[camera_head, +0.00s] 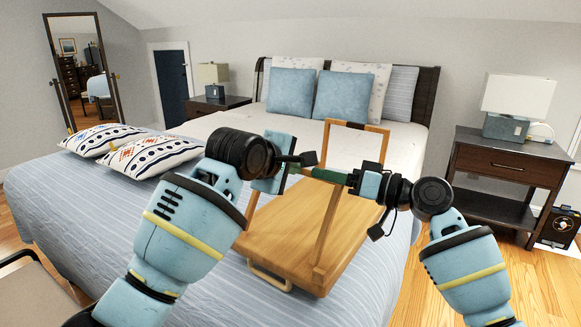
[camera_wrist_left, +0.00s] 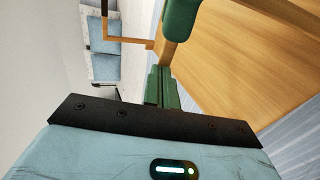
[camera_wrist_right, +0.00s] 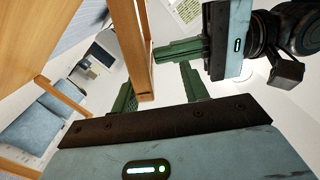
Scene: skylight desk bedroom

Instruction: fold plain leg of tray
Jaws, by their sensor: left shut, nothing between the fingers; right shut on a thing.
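The wooden tray (camera_head: 285,235) lies on the bed, with a plain near leg (camera_head: 328,235) standing up from its board. Another wooden leg frame (camera_head: 385,140) stands up at the far side. My right gripper (camera_head: 337,177) is shut on the top of the near leg, whose bar shows in the right wrist view (camera_wrist_right: 136,50). My left gripper (camera_head: 300,166) is shut and empty beside the top of the same leg, close to the right fingers. Its green fingers also show in the left wrist view (camera_wrist_left: 160,86). The fingers hide part of the leg's top bar.
The bed (camera_head: 130,220) has blue pillows (camera_head: 342,96) at its head and patterned cushions (camera_head: 150,155) at the left. A nightstand (camera_head: 505,175) with a lamp (camera_head: 515,105) stands at the right. A small handle (camera_head: 270,277) sits on the tray's near edge.

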